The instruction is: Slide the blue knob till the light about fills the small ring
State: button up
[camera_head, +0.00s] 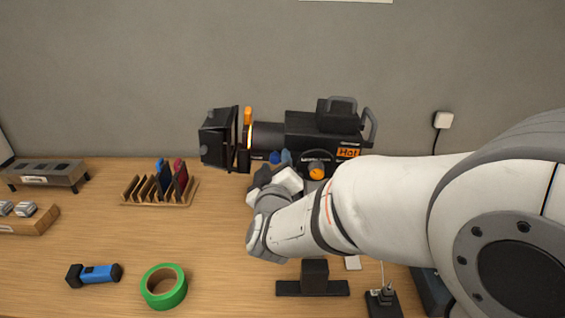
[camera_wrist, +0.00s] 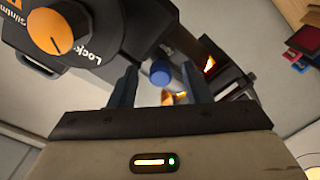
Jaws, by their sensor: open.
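The blue knob (camera_head: 275,157) sits low on the barrel of a black stage light (camera_head: 300,132). In the wrist view the blue knob (camera_wrist: 160,73) shows between the two fingers of my gripper (camera_wrist: 159,80), with a visible gap on each side. My gripper (camera_head: 273,170) is open and reaches up to the barrel from the front. In the head view my gripper and arm hide part of the light's underside. No small ring or light patch can be made out in either view.
An orange lock knob (camera_head: 317,172) sits right of the blue knob, close to my arm. Black barn doors (camera_head: 218,138) stand at the light's left end. A wooden rack (camera_head: 160,188), green tape (camera_head: 163,287) and a blue torch (camera_head: 95,275) lie on the table.

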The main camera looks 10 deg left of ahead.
grip_shut()
dwell(0.4)
